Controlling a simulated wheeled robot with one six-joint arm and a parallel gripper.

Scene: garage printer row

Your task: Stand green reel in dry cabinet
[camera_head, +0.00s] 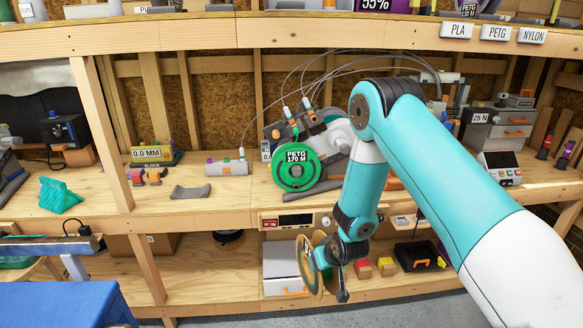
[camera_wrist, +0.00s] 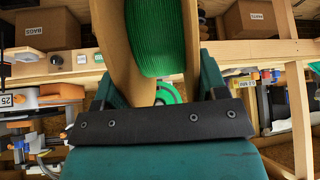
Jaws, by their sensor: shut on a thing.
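My gripper (camera_head: 330,268) is low in front of the bench's lower shelf, shut on a reel (camera_head: 311,266) with tan flanges. In the wrist view, green filament is wound between the flanges of this reel (camera_wrist: 152,38), and my gripper (camera_wrist: 157,95) grips it. The reel is upright, nearly edge-on in the head view, and clear of the shelf. Another green reel (camera_head: 296,171), marked PETG 170 M, stands on the bench top. A purple 55% display (camera_head: 375,5) shows at the top edge; I cannot tell if it belongs to the dry cabinet, which is not clearly shown.
The upper shelf edge carries PLA, PETG and NYLON labels (camera_head: 497,33). A grey box with an orange handle (camera_head: 283,262) stands close behind the held reel. Small red and yellow boxes (camera_head: 375,268) and a black crate (camera_head: 418,256) are to its right. Wooden posts (camera_head: 101,130) divide the bench.

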